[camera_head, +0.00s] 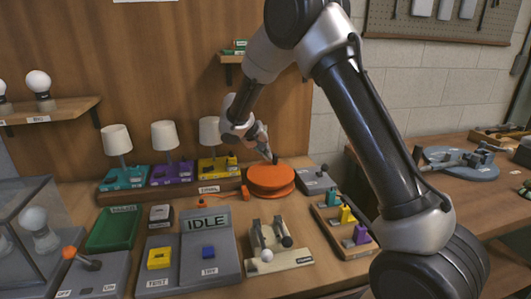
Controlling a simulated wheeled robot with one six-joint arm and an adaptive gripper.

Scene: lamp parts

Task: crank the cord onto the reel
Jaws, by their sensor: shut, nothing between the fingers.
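The reel (270,178) is an orange round drum lying flat near the back middle of the bench. My gripper (273,159) is shut, and its tips point down at the reel's top. I cannot tell whether the tips touch it or a crank handle there. A short orange piece, perhaps cord (222,197), runs to the left of the reel past a small red part (245,192). My gripper hides part of the reel's far side.
Three lamps on teal (123,179), purple (172,172) and yellow (217,164) bases stand left of the reel. A grey lever box (315,182) stands close on its right. In front are a panel reading IDLE (207,222), a clamp fixture (277,252) and a green tray (114,229).

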